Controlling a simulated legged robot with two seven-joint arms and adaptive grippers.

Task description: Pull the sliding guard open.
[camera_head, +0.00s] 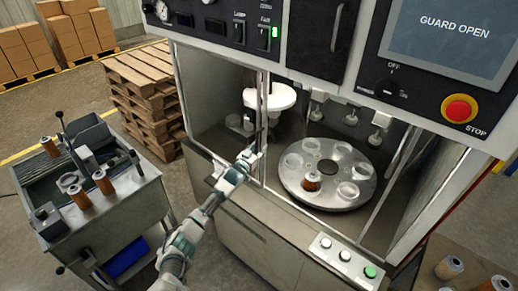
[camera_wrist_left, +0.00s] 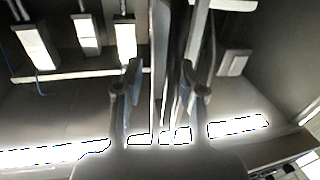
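The sliding guard (camera_head: 222,92), a clear framed panel, stands at the left of the machine's front. The bay to its right, with the round turntable, is uncovered. My left gripper (camera_head: 256,146) is at the guard's right upright edge. In the left wrist view, the fingers of my left gripper (camera_wrist_left: 160,85) are apart, with thin vertical bars (camera_wrist_left: 163,60) between them. I see no clear grip on the bars; whether a finger touches them I cannot tell. The machine's screen (camera_head: 453,32) reads "GUARD OPEN". My right gripper is not in view.
A button box (camera_head: 343,257) sits on the front ledge. A metal cart (camera_head: 130,215) with cartridges stands left, and stacked pallets (camera_head: 145,95) are behind it.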

